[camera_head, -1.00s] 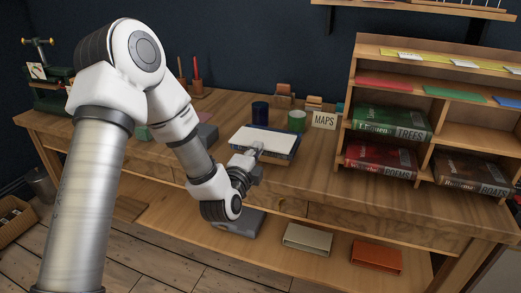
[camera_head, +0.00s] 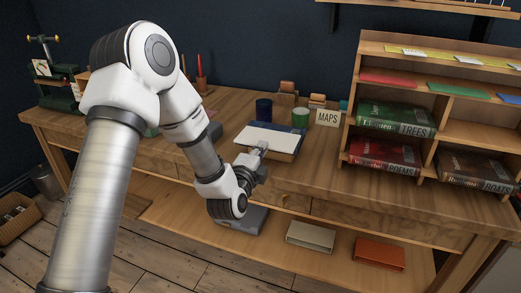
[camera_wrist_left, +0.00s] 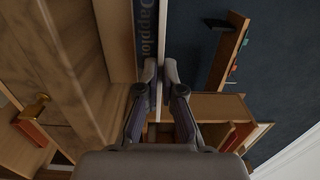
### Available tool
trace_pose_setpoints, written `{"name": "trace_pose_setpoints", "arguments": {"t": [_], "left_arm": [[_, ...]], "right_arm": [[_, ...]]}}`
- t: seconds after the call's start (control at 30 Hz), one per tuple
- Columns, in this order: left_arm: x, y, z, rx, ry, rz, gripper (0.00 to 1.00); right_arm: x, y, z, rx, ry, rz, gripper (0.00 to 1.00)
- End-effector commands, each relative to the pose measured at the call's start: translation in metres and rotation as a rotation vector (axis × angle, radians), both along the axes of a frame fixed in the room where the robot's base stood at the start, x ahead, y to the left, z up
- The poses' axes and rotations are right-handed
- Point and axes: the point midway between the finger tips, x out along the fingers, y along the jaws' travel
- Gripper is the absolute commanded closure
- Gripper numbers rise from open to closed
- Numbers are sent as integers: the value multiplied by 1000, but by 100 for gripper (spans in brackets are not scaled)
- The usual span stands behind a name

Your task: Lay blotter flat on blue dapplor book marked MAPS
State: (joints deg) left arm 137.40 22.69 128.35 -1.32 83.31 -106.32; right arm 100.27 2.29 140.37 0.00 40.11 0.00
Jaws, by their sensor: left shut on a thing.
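The blue Dapplor book lies flat on the desk, its edge (camera_head: 284,157) showing under the white blotter (camera_head: 268,137). In the left wrist view the blue spine (camera_wrist_left: 146,38) reads "Dapplor" and the blotter's thin edge (camera_wrist_left: 160,60) runs along it. The blotter looks about level and covers most of the book's top; I cannot tell whether it touches all over. My left gripper (camera_head: 262,148) is shut on the blotter's near edge; its fingertips also show in the left wrist view (camera_wrist_left: 161,75). My right gripper is out of view.
The MAPS card (camera_head: 328,118) stands behind the book, to its right. A green cup (camera_head: 300,118) and a dark blue cup (camera_head: 264,109) stand behind it. A shelf unit (camera_head: 440,95) with several books fills the right. The desk front right of my gripper is clear.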

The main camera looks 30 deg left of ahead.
Motion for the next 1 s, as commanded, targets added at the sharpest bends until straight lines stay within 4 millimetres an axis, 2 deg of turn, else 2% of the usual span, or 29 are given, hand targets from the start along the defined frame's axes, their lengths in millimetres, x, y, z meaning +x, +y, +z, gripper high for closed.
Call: {"name": "trace_pose_setpoints", "arguments": {"t": [0.37, 0.4, 0.47, 0.77, 1.0], "left_arm": [[0, 0, -1, -1, 2, 0, 100], [0, 0, -1, -1, 2, 0, 84], [0, 0, -1, -1, 2, 0, 65], [-1, 0, -1, -1, 2, 0, 65], [-15, -4, -1, -1, 4, 0, 65]], "right_arm": [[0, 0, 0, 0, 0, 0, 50], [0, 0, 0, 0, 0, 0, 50], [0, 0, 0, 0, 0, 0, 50], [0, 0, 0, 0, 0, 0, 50], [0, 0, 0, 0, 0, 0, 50]]}}
